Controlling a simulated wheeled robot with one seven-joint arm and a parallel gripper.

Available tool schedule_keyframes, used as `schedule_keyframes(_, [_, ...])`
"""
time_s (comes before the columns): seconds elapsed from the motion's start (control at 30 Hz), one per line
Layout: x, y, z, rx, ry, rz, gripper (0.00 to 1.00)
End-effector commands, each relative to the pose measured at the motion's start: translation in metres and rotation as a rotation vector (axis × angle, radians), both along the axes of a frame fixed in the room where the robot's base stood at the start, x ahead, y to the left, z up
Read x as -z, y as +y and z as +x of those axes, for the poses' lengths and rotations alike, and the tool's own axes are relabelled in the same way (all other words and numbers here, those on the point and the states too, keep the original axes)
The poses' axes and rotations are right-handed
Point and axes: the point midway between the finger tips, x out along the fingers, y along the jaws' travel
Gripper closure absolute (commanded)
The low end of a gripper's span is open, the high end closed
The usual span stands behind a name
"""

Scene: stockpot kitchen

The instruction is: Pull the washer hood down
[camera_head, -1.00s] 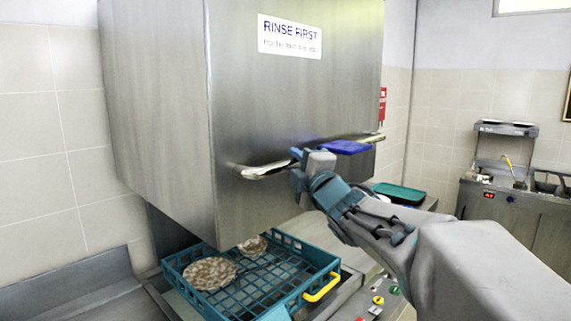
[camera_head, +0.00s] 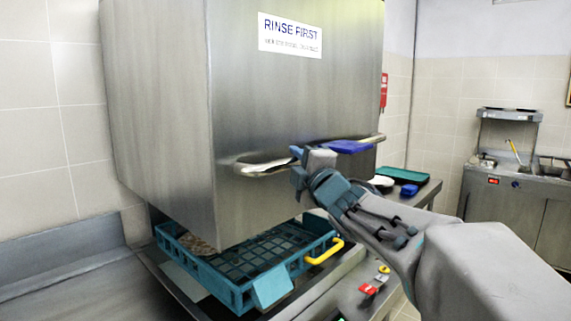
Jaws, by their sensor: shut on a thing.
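The washer hood (camera_head: 158,110) is a large stainless steel box with a "RINSE FIRST" sign on its front. It hangs above a teal dish rack (camera_head: 235,272), with a gap between its lower edge and the rack. A bar handle (camera_head: 262,167) runs across the hood's front, with a blue grip part (camera_head: 348,147) toward the right. My gripper (camera_head: 307,158) is shut on the handle near its middle. The fingers partly hide the bar there. One brown-speckled plate (camera_head: 199,243) shows in the rack, partly hidden by the hood.
The rack has a yellow handle (camera_head: 325,251) at its right. Red and yellow buttons (camera_head: 370,290) sit on the counter front. A green tray (camera_head: 403,174) lies on the counter behind my arm. A steel counter (camera_head: 60,262) extends left. Another steel unit (camera_head: 500,200) stands far right.

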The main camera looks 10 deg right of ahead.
Motion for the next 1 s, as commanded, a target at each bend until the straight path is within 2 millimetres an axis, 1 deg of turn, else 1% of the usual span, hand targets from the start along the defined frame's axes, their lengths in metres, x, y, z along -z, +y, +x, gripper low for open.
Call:
schedule_keyframes(0.03, [0.022, 0.0, 0.0, 0.0, 0.001, 0.001, 1.0])
schedule_keyframes(0.57, [0.123, 0.0, 0.0, -0.001, 0.002, -0.001, 1.0])
schedule_keyframes(1.0, [0.21, 0.001, 0.0, -0.001, 0.002, -0.001, 1.0])
